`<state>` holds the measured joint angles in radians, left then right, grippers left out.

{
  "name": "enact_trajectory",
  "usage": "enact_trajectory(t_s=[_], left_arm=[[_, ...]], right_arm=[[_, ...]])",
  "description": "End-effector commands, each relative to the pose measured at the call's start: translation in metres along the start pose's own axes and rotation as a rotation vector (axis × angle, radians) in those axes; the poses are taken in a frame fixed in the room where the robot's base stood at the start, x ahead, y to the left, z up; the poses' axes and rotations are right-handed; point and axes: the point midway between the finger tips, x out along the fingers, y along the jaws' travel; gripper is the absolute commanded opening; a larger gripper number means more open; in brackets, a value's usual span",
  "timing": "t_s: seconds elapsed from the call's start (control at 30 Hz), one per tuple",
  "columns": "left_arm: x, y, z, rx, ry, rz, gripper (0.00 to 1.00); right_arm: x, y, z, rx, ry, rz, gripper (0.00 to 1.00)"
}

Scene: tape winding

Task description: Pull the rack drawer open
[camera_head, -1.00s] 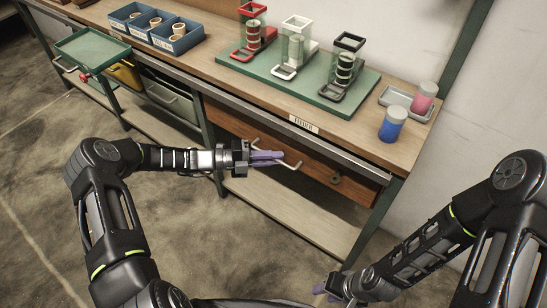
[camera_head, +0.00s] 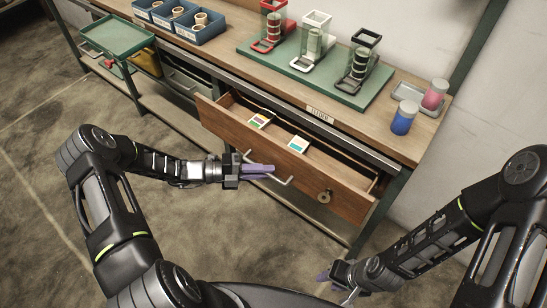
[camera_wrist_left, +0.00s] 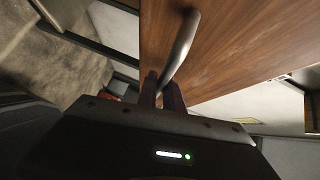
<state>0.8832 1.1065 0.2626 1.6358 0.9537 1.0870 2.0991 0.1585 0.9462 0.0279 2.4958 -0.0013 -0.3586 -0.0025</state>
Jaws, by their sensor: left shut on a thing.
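The wooden rack drawer (camera_head: 300,168) under the bench top stands pulled out, with its inside showing in the head view. Two small cards, one (camera_head: 259,121) on the left and one (camera_head: 298,144) nearer the middle, lie in it. My left gripper (camera_head: 268,171) is shut on the drawer's metal bar handle (camera_head: 284,182) at its left part. In the left wrist view the handle (camera_wrist_left: 181,45) runs between the purple fingers (camera_wrist_left: 162,92). My right gripper (camera_head: 330,279) is low at the bottom of the head view, away from the drawer; its fingers are too small to judge.
A round lock or knob (camera_head: 324,197) sits on the drawer front, right of the handle. The bench top holds a green mat (camera_head: 262,53) with three dispensers, blue bins (camera_head: 200,36), a blue jar (camera_head: 403,119) and a pink jar (camera_head: 435,94). Floor space before the drawer is clear.

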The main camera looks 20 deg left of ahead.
Motion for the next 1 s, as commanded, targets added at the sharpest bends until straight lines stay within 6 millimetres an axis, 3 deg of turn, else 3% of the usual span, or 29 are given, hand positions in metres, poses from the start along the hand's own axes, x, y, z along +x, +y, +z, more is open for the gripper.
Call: enact_trajectory(t_s=[0.2,0.4,0.87,0.9,1.0], left_arm=[[-0.030,0.006,-0.030,-0.004,-0.001,0.001,0.00],[-0.048,0.013,-0.048,-0.001,0.000,0.000,0.00],[-0.053,0.016,-0.053,0.001,0.002,0.000,0.00],[-0.053,0.015,-0.053,0.001,0.002,0.000,0.12],[-0.053,0.015,-0.053,0.001,0.001,0.000,0.20]], right_arm=[[-0.015,-0.006,0.000,0.001,0.001,0.000,0.36],[-0.019,-0.008,-0.001,0.001,0.001,-0.001,0.36],[-0.020,-0.008,-0.001,0.001,0.001,-0.001,0.36],[-0.020,-0.008,-0.001,0.001,0.001,-0.001,0.36],[-0.020,-0.008,0.000,0.001,0.001,-0.001,0.36]])
